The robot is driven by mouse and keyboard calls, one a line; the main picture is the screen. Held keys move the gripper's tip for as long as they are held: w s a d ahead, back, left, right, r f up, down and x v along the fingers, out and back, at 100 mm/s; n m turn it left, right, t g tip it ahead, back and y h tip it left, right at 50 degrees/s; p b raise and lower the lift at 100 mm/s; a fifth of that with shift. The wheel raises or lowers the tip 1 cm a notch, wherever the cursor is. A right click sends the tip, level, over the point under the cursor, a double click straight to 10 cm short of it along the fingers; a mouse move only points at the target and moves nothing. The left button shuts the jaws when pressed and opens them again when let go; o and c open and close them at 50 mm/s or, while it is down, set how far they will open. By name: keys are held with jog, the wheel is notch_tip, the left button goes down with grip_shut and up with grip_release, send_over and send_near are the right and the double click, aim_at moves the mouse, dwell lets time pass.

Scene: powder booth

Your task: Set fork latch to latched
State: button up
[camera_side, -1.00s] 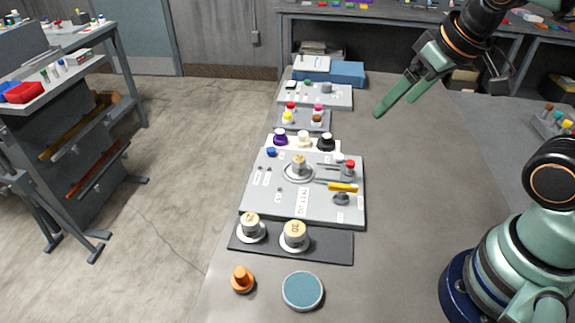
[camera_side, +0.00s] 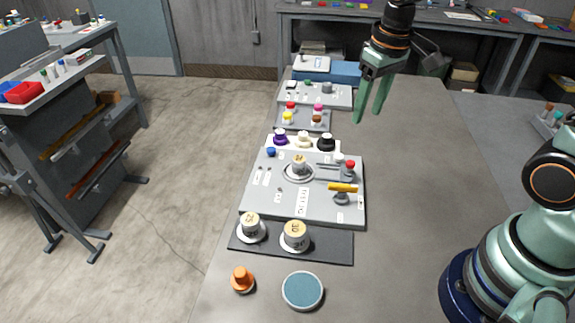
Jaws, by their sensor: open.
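The grey panel (camera_side: 265,205) lies on the bench and carries several controls. On its right side is a yellow handle (camera_side: 342,187) above a grey round post (camera_side: 341,198). Just behind it are thin grey rods (camera_side: 327,166) and a red-topped knob (camera_side: 350,165). I cannot tell for sure which of these parts is the fork latch, nor its state. My gripper (camera_side: 367,116) hangs above the bench, behind and to the right of the panel. Its two green fingers point down, apart, with nothing between them. It touches nothing.
A dial (camera_side: 298,170) sits mid-panel. Purple, cream and black knobs (camera_side: 326,142) stand behind the panel. Two cream knobs (camera_side: 294,235) stand on a dark plate in front. An orange knob (camera_side: 242,280) and a teal disc (camera_side: 302,291) are nearer. The bench right of the panel is clear.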

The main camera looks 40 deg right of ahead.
jog(key=g, duration=0.2)
send_over(350, 162)
notch_tip(350, 162, down, 4)
notch_tip(350, 162, down, 12)
jog(key=shift+f, duration=0.1)
jog(key=shift+c, duration=0.4)
grip_shut()
dwell(1.3)
